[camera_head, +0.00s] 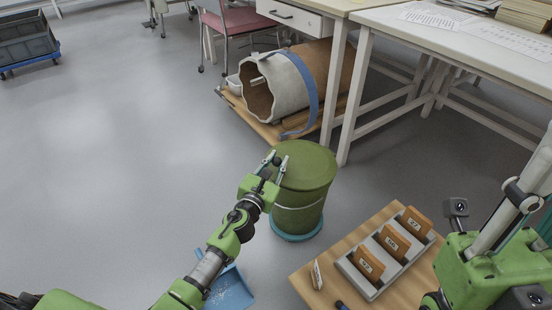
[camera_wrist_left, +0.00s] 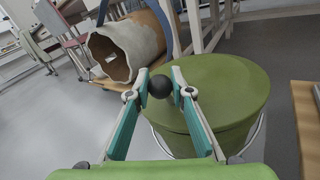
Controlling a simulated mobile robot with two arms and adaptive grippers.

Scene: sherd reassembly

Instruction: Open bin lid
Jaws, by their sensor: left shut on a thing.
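The green bin (camera_head: 300,205) stands on the floor on a blue base. Its round green lid (camera_head: 305,160) lies flat on top and looks closed; the lid also shows in the left wrist view (camera_wrist_left: 215,88). A black ball knob (camera_wrist_left: 160,87) sits at the lid's near-left edge. My left gripper (camera_head: 278,160) reaches the lid's left edge. In the left wrist view its fingertips (camera_wrist_left: 160,80) are shut on the knob, one on each side. My right arm comes in at the right, but its fingers are not in view.
A wooden board (camera_head: 325,268) at the front right bears a grey rack (camera_head: 392,262) with brown tagged pieces. A blue dustpan (camera_head: 230,290) lies by my left arm. Behind the bin are a large broken vessel (camera_head: 290,85) and white tables (camera_head: 460,45).

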